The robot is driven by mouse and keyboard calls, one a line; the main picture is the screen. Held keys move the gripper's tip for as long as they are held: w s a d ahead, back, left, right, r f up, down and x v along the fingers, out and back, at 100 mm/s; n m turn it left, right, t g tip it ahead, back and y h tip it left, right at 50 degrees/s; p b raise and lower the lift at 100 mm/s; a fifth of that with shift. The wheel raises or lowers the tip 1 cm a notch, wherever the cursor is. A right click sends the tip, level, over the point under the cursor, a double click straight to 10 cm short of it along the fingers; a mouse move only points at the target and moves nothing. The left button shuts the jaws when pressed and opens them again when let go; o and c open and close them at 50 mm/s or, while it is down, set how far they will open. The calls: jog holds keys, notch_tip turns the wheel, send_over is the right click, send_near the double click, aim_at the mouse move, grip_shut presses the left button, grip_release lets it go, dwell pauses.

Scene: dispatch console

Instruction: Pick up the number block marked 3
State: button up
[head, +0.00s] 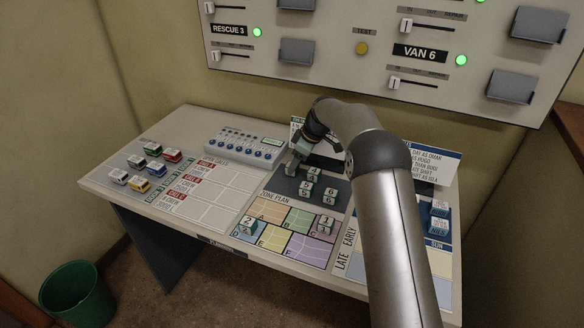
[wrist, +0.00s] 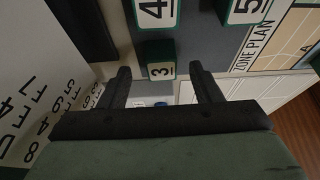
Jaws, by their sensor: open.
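The number block marked 3 (wrist: 160,69) shows in the wrist view, with a white face and green sides. It appears between the tips of my gripper (wrist: 160,82), a little ahead of them, with dark gaps on both sides. My gripper is open and holds nothing. In the head view my gripper (head: 293,166) is low over the dark back area of the console. I cannot make out the 3 block there; the gripper seems to hide it.
Blocks marked 4 (wrist: 156,12) and 5 (wrist: 245,10) sit close to the 3 block. Toy vans (head: 139,184) are at the left.

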jog(key=shift+x, duration=1.5)
jog(key=shift+s+a, duration=0.1)
jog(key=c, duration=1.1)
jog(key=shift+o, duration=0.2)
jog(key=shift+r, duration=0.1)
